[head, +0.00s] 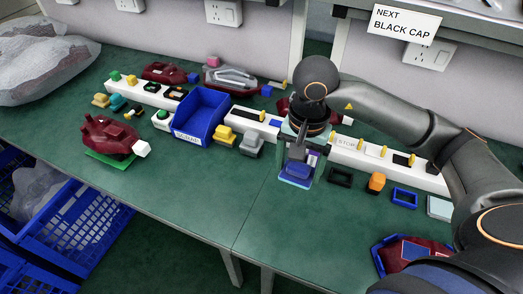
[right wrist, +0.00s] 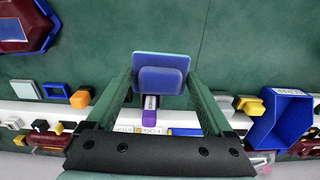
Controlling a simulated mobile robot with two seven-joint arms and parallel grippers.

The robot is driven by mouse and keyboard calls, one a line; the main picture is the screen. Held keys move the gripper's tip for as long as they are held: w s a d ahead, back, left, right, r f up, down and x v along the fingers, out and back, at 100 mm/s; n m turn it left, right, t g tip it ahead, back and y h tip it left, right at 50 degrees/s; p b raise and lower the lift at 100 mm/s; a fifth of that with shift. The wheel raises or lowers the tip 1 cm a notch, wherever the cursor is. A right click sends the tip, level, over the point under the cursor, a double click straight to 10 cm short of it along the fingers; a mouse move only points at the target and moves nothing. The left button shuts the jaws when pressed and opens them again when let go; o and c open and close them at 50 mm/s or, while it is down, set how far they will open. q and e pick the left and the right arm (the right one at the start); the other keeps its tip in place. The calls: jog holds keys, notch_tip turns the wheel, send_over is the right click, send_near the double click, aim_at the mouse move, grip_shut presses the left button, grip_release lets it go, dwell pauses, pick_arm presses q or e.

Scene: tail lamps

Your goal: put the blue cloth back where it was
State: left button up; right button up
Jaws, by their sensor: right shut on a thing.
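A folded blue cloth (head: 296,170), small and pad-like, is between the fingers of my right gripper (head: 298,168), which is shut on it. In the right wrist view the cloth (right wrist: 160,81) shows between the two green fingers of the gripper (right wrist: 162,78). A flat light-blue square (right wrist: 160,60) shows just behind the cloth; whether it touches the cloth I cannot tell. The gripper points down at the front side of the white strip, over the green table. My left gripper is not in view.
A white strip (head: 365,161) with labels and small parts runs along the table. A blue bin (head: 201,115) stands left of my gripper. A black frame (head: 340,177) and an orange part (head: 376,182) lie to the right. The green table front (head: 215,205) is clear.

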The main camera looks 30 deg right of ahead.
jog(key=shift+w+a+f, duration=0.1)
jog(key=shift+w+a, duration=0.05)
jog(key=shift+w, duration=0.35)
jog(key=w+d+f, duration=0.1)
jog(key=w+f, duration=0.1)
jog(key=w, duration=0.1)
jog(key=w+d+f, duration=0.2)
jog(key=w+f, duration=0.1)
jog(key=w, duration=0.1)
jog(key=w+d+f, duration=0.1)
jog(key=w+f, duration=0.2)
jog(key=w, duration=0.1)
jog(key=shift+w+d+f, duration=0.2)
jog(key=shift+w+d, duration=0.05)
jog(key=shift+d, duration=0.05)
jog(key=shift+w+d+f, duration=0.2)
jog(key=shift+w+f, duration=0.35)
jog(key=shift+f, duration=1.6)
jog(key=shift+f, duration=0.2)
jog(key=o, duration=0.9)
